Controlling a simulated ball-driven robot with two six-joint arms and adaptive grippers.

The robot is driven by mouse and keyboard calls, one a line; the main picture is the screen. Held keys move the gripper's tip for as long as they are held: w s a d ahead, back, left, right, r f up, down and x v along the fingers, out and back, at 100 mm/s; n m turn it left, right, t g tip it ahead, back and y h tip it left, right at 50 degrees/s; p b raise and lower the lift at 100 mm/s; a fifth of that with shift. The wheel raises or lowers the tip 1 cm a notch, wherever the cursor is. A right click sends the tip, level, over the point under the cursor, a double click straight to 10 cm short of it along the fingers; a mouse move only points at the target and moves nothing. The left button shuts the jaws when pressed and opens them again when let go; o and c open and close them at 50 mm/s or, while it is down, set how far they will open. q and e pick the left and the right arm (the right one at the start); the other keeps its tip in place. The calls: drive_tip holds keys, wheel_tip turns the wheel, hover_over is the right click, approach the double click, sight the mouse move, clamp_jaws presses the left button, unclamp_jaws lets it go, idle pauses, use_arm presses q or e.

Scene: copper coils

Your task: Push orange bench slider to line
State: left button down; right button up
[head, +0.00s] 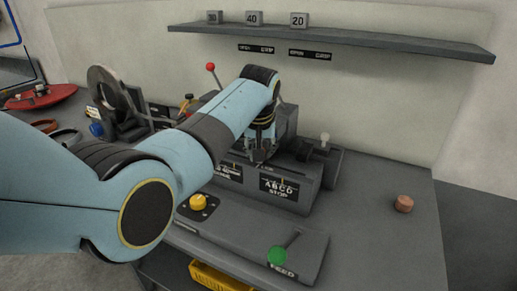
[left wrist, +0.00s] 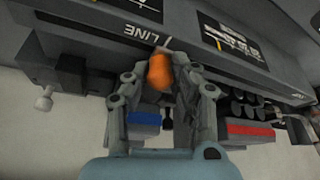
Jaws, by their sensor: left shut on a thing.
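The orange slider knob (left wrist: 160,72) sits between the fingertips of my left gripper (left wrist: 162,85) in the left wrist view. The fingers are shut on it from both sides. A line mark with the word LINE (left wrist: 133,33) is on the dark strip just beside the knob, up and to the left in that view. In the head view my left gripper (head: 262,150) reaches down onto the grey bench unit (head: 305,178); the arm hides the knob there. My right gripper is in neither view.
A yellow button (head: 198,202), a green-knobbed lever (head: 277,255) and a copper-coloured cylinder (head: 403,204) are on the bench. A red-knobbed lever (head: 211,67) stands behind my arm. A shelf (head: 350,40) with numbered blocks is above. The bench's right side is mostly clear.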

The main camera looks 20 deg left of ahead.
use_arm(q)
drive_tip(key=c, duration=1.2)
unclamp_jaws()
drive_tip(key=shift+w, duration=0.1)
drive_tip(key=shift+o, duration=0.7)
drive_tip(key=shift+r, duration=0.1)
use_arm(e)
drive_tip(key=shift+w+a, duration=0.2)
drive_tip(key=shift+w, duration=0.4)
use_arm(q)
drive_tip(key=v, duration=1.2)
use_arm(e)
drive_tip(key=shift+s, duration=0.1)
use_arm(q)
drive_tip(key=shift+d, duration=0.1)
